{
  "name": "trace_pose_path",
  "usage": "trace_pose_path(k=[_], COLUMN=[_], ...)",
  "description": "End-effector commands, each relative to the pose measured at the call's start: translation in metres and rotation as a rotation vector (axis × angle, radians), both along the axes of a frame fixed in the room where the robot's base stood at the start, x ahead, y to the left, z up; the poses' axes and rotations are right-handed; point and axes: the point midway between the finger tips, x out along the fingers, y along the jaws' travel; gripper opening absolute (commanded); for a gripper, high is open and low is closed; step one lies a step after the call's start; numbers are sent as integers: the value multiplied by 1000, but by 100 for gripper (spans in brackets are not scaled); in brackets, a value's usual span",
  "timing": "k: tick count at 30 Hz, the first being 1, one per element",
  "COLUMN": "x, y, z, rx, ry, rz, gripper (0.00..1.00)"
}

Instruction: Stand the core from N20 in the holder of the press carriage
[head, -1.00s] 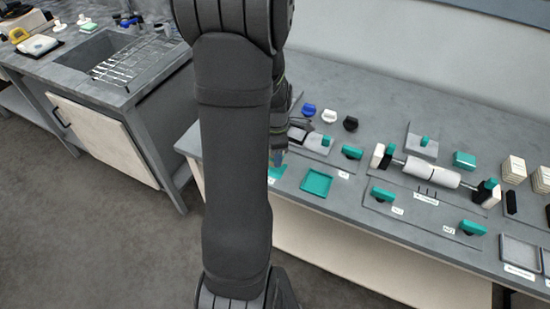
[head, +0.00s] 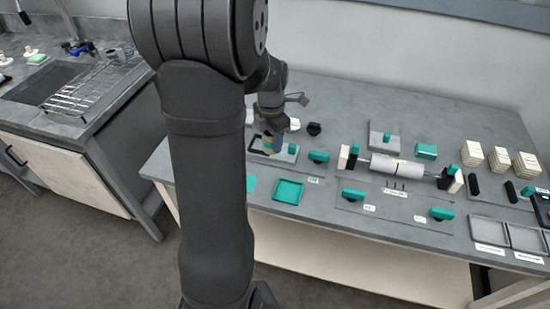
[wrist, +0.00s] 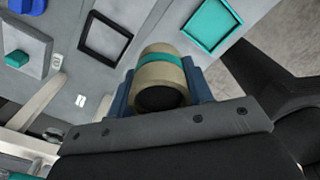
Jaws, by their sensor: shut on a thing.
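A tan tubular core (wrist: 160,82) with a teal band is between the jaws of my gripper (wrist: 162,95) in the wrist view, its dark hollow end toward the camera. My gripper is shut on it. In the head view my gripper (head: 268,148) is over the left part of the bench, near a black square frame (head: 254,143) and a grey plate with a teal knob (head: 292,149). The black frame (wrist: 86,44) also shows in the wrist view, apart from the core. I cannot tell which part is the press carriage's holder. The N20 label is not readable.
A teal tray (head: 276,197) lies near the bench's front edge. To the right are a white roll (head: 398,172) on a spindle, teal-handled parts (head: 442,214), stacked tan blocks (head: 472,153) and grey trays (head: 489,232). A sink counter (head: 60,140) stands at left.

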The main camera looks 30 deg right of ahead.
Motion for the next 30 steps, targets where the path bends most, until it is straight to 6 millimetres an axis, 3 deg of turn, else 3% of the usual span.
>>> trace_pose_path(k=[3, 10, 17, 30], x=[41, 88, 97, 97], y=[-8, -13, -13, -13], z=[-4, -9, -18, -55], rx=[1, 0, 1, 0], ry=[1, 0, 1, 1], rz=[106, 235, 261, 259], gripper=[24, 24, 24, 24])
